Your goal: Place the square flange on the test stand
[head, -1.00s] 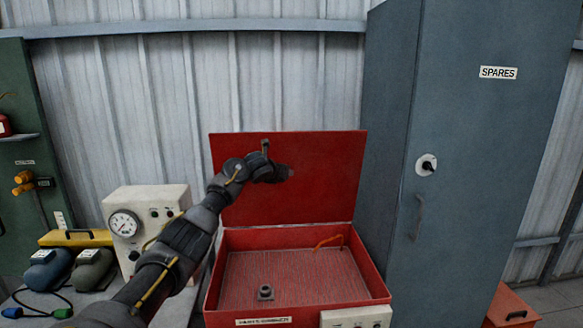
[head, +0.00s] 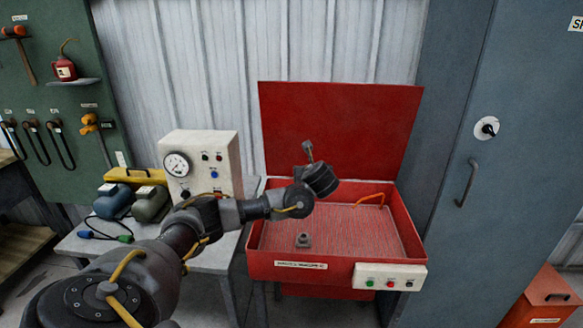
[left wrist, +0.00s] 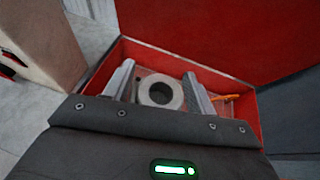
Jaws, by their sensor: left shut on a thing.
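My left gripper (left wrist: 158,92) is shut on a grey flange (left wrist: 160,104), held between its two pale fingers. Its round ring and central hole show in the left wrist view; I cannot tell whether its outline is square. In the head view the wrist hides the fingers and this part, above the red parts washer (head: 310,280). Another small grey part (head: 304,240), a round hub on a squarish base, sits on the washer's floor. A white box with a gauge (head: 224,160), perhaps the test stand, stands on the table to the left. My right gripper is not in view.
The washer's red lid (head: 340,120) stands open behind the basin; an orange hose (head: 370,197) lies at its back right. Blue (head: 112,203) and green (head: 150,205) units and a yellow case (head: 135,175) crowd the table's left. A grey cabinet (head: 530,170) stands right.

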